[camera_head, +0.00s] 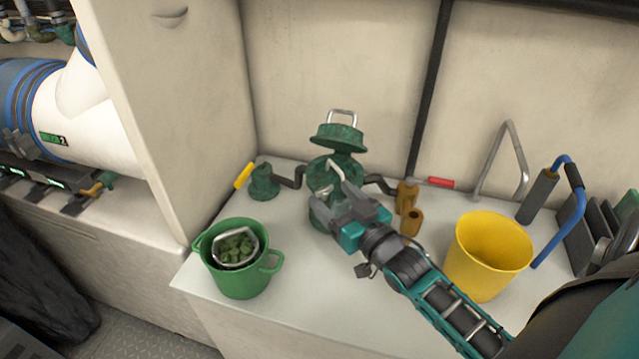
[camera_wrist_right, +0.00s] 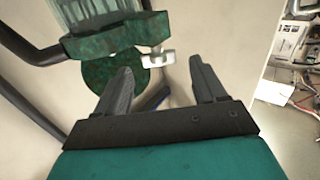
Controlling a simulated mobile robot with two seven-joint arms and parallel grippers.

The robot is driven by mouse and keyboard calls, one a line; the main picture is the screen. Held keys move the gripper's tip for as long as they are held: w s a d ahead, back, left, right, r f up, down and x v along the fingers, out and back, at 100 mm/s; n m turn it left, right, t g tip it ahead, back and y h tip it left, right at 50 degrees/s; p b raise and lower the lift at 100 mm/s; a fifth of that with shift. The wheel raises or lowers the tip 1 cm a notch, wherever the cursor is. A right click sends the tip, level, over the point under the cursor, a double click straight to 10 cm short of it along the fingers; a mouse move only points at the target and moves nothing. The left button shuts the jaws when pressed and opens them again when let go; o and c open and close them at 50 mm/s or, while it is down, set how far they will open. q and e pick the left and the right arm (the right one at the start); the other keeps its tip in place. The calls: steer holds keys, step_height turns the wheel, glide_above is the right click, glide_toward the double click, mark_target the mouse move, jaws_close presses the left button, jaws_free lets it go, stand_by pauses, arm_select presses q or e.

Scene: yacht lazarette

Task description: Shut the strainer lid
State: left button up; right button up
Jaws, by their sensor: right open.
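The strainer (camera_head: 323,177) stands on the white shelf, a green weathered body with a pipe at each side. Its round green lid (camera_head: 338,138), with a metal loop handle on top, is raised above the body at the back. In the right wrist view the lid (camera_wrist_right: 108,72) is partly hidden behind the strainer's green collar (camera_wrist_right: 120,36), and a pale wing-shaped fitting sits beside the collar. My right gripper (camera_head: 334,192) is open and empty in front of the strainer, hiding part of its lower body. Its spread fingers show in the wrist view (camera_wrist_right: 160,80). My left gripper is not visible.
A green bucket (camera_head: 240,278) holding a basket of green lumps stands left of the strainer. A yellow bucket (camera_head: 487,255) stands to the right. Yellow (camera_head: 244,176) and red (camera_head: 441,182) valve handles flank the strainer. A brass fitting (camera_head: 411,222) is close on its right.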

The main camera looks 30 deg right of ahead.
mark_target(326, 190)
steer(key=w, duration=0.5)
steer(key=shift+w+a, duration=0.1)
steer(key=shift+w, duration=0.3)
jaws_close()
stand_by(0.4)
